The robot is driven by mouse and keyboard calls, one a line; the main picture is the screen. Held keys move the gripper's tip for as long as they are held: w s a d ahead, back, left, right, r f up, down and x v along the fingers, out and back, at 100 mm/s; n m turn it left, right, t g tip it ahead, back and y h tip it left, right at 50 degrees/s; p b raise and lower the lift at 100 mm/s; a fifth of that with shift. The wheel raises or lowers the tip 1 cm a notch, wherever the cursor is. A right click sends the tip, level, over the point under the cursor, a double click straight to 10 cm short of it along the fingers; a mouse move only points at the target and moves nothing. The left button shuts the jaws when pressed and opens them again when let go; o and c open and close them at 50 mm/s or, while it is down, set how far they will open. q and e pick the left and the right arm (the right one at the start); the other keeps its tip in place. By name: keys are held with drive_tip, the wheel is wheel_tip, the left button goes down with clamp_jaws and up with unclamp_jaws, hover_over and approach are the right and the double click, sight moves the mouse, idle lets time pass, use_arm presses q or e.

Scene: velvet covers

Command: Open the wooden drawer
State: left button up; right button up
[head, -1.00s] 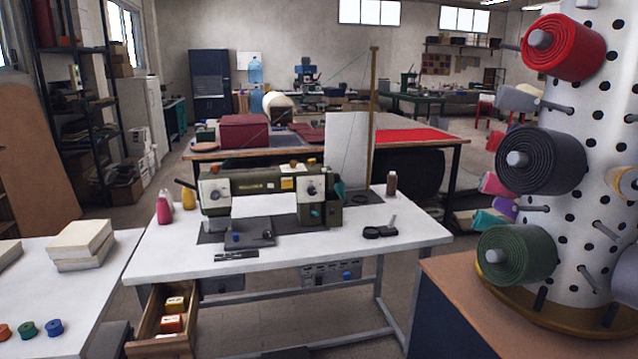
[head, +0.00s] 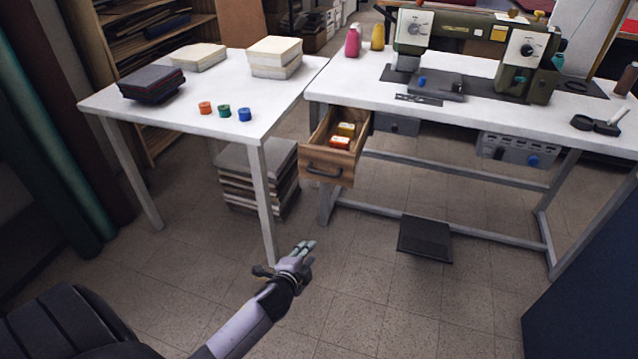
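The wooden drawer (head: 325,164) is under the left end of the white sewing table (head: 470,97). It is pulled out, with its inside showing and small orange and yellow boxes (head: 341,138) in it. A dark curved handle (head: 323,172) is on its front. My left gripper (head: 290,259) is in front of the drawer and lower in the picture, apart from the handle. Its fingers look spread and nothing shows between them. My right gripper is not in view.
A white side table (head: 185,115) stands left of the drawer, with stacked fabric (head: 240,175) beneath it. A black foot pedal (head: 424,240) lies on the floor below the sewing table. A dark blue cabinet (head: 590,285) is at lower right. Tiled floor lies open between.

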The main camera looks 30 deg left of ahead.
use_arm(q)
drive_tip(key=w+r+t, duration=0.1)
drive_tip(key=r, duration=0.2)
drive_tip(key=w+a+r+m+t+b, duration=0.1)
drive_tip(key=r, duration=0.2)
drive_tip(key=w+a+r+m+t+b, duration=0.1)
drive_tip(key=r, duration=0.3)
drive_tip(key=shift+w+a+y, duration=0.1)
drive_tip(key=shift+w+y, duration=0.25)
drive_tip(key=shift+y, duration=0.05)
drive_tip(key=shift+c, duration=1.3)
drive_tip(key=shift+m+t+y, duration=0.4)
drive_tip(key=shift+m+t, duration=0.3)
drive_tip(key=r, duration=0.2)
drive_tip(key=r+b, duration=0.1)
drive_tip(key=r, duration=0.3)
drive_tip(key=shift+w+a+r, duration=0.2)
drive_tip(key=shift+w+a, duration=0.05)
drive_tip(key=shift+a, duration=0.15)
clamp_jaws()
drive_tip(key=b, duration=0.3)
approach(326, 160)
drive_tip(key=x, duration=0.6)
drive_tip(key=shift+a, duration=0.1)
drive_tip(key=shift+w+a, duration=0.15)
drive_tip(key=shift+w, duration=0.45)
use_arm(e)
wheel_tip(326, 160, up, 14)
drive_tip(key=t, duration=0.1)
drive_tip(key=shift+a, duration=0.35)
